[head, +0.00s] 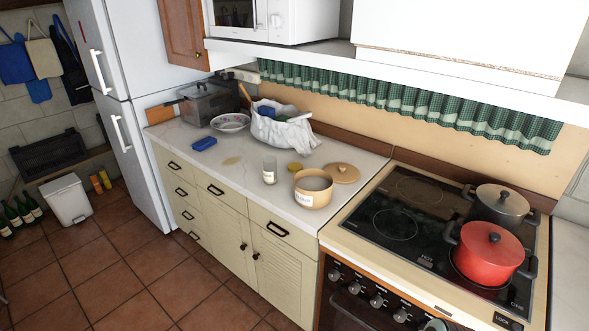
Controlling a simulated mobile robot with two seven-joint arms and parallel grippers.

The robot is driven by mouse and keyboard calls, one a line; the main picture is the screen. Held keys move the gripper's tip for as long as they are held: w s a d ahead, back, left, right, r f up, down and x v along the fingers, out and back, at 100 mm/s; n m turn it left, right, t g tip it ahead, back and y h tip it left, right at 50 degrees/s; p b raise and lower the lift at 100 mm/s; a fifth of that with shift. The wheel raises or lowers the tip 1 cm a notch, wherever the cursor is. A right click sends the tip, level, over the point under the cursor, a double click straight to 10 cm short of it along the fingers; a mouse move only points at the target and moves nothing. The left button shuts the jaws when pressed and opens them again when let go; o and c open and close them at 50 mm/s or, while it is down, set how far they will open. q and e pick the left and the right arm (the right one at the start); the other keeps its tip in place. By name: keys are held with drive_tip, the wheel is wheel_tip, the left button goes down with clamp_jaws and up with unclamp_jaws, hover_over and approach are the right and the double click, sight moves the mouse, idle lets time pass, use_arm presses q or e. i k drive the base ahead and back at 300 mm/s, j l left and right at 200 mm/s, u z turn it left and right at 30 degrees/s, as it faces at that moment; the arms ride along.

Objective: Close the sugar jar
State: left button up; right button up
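A round tan jar (317,194) with a white label stands upright and open near the right end of the counter. Its label is too small to read, but it looks like the sugar jar. A tan wooden lid (343,173) with a small knob lies on the counter just behind and right of it, apart from the rim. A small clear glass jar (269,172) stands to the left, and a small yellow lid (295,167) lies between the two jars. Neither of my grippers is in view.
A white bag (283,131), a patterned bowl (230,123) and a blue sponge (203,144) sit farther left on the counter (215,172). A red pot (488,256) and a grey pot (499,205) stand on the stove to the right. The counter's front strip is mostly clear.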

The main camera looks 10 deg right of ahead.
sight(270, 171)
drive_tip(key=i+j, duration=0.25)
drive_tip(key=j, duration=0.15)
drive_tip(key=i+j, duration=0.25)
drive_tip(key=i+j+z, duration=0.1)
drive_tip(key=i+j, duration=0.15)
drive_tip(key=j, duration=0.25)
drive_tip(key=i+j, duration=0.25)
drive_tip(key=j, duration=0.15)
drive_tip(key=i+j, duration=0.25)
drive_tip(key=j, duration=0.15)
drive_tip(key=i+j, duration=0.25)
drive_tip(key=j, duration=0.15)
drive_tip(key=z, duration=0.05)
